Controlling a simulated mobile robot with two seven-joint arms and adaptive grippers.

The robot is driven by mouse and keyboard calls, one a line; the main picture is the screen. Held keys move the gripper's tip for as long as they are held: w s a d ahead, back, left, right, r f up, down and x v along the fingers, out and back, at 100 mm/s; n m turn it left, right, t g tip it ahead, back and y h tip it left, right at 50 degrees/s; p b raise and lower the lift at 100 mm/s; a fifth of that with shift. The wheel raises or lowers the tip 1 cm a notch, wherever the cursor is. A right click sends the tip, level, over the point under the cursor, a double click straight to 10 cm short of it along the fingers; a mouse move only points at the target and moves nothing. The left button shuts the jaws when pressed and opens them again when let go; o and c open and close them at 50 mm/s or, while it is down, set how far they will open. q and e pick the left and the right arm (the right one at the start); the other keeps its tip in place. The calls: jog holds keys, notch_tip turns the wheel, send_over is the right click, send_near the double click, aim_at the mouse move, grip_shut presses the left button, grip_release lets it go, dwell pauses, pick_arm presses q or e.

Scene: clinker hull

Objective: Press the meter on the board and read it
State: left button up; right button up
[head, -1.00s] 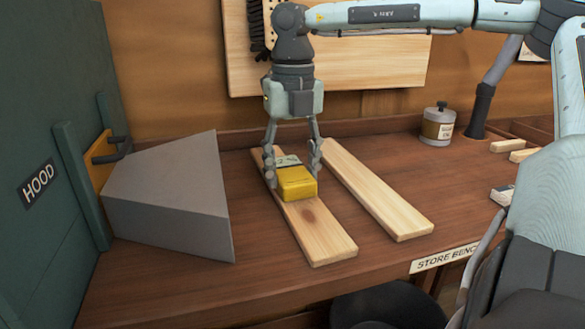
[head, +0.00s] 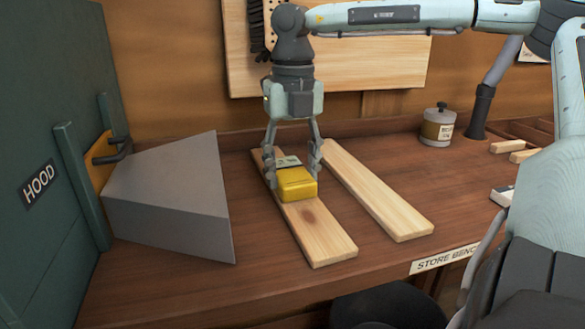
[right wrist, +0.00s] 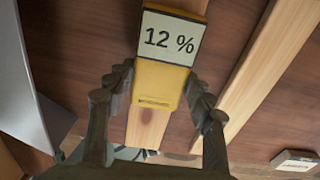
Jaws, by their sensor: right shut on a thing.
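The yellow meter (head: 297,184) rests on the left of two pale boards (head: 318,232) on the bench. My right gripper (head: 292,168) reaches down from above and is shut on the meter, one finger on each side. In the right wrist view the meter (right wrist: 158,85) sits between the fingers of the right gripper (right wrist: 158,100), and its display (right wrist: 171,37) reads "12 %". The meter's prongs, if any, are hidden, so I cannot tell how its end touches the board. My left gripper is not in view.
A second board (head: 378,192) lies to the right. A grey wedge-shaped block (head: 170,200) stands at left beside a green panel marked HOOD (head: 40,185). A labelled tin (head: 437,125) stands at the back right. Bare bench lies between the wedge and the boards.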

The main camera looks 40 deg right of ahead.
jog(key=shift+s+f, duration=0.15)
jog(key=shift+f, duration=0.05)
notch_tip(320, 180, up, 6)
jog(key=p, duration=0.4)
jog(key=shift+r, duration=1.15)
jog(key=shift+f, duration=0.15)
